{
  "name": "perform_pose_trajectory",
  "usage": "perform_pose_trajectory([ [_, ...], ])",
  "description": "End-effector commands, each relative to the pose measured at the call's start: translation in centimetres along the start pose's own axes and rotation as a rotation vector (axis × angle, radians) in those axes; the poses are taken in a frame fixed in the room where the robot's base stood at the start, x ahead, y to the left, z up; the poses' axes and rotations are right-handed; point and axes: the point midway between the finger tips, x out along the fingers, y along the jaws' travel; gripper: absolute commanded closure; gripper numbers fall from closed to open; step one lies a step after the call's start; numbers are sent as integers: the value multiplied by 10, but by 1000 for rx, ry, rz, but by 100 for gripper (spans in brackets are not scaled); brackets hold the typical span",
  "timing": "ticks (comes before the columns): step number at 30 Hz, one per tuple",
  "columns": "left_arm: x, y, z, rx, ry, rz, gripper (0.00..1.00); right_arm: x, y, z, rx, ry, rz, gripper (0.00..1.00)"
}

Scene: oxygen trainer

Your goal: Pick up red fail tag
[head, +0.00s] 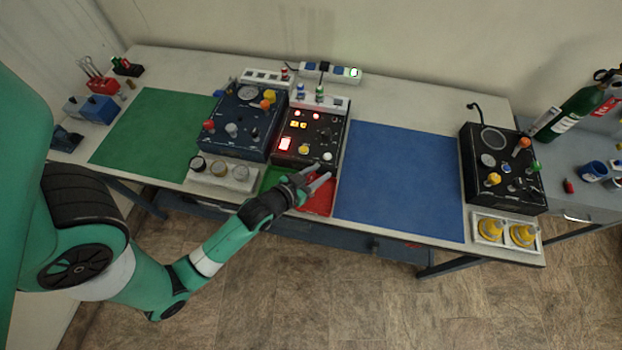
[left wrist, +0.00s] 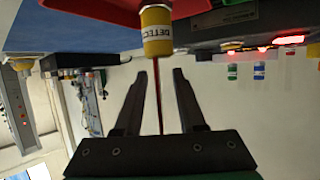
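My left gripper (head: 319,173) reaches over the front edge of the table, above the red tray (head: 322,199). In the left wrist view my left gripper (left wrist: 160,75) is open, its two fingers apart. A thin dark red strip (left wrist: 158,95) shows between them; I cannot tell whether it is the fail tag. A yellow cylinder (left wrist: 157,32) with partly readable lettering is just beyond the fingertips, against the red tray (left wrist: 95,10). I cannot make out a separate red fail tag in the head view. My right gripper is not in view.
A green tray (head: 272,178) adjoins the red one, partly behind my arm. A black panel with lit red indicators (head: 310,135) stands just behind. A blue mat (head: 400,180) lies clear to the right. A white holder with round pieces (head: 222,174) is left.

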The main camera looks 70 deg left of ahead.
Motion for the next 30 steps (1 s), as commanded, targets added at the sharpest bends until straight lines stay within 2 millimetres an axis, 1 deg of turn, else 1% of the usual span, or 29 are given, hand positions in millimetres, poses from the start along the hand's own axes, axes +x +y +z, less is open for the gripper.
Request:
perform_pose_trajectory([
  [4,0,0,0,0,-1,0,61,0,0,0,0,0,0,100],
  [5,0,0,0,0,-1,0,63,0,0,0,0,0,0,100],
  [6,0,0,0,0,-1,0,70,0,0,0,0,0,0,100],
  [11,-1,0,0,0,-1,0,99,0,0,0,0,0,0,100],
  [12,-1,0,0,0,-1,0,100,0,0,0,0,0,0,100],
  [26,-1,0,0,0,-1,0,100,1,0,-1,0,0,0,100],
  [30,-3,1,-7,1,0,1,100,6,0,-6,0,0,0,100],
])
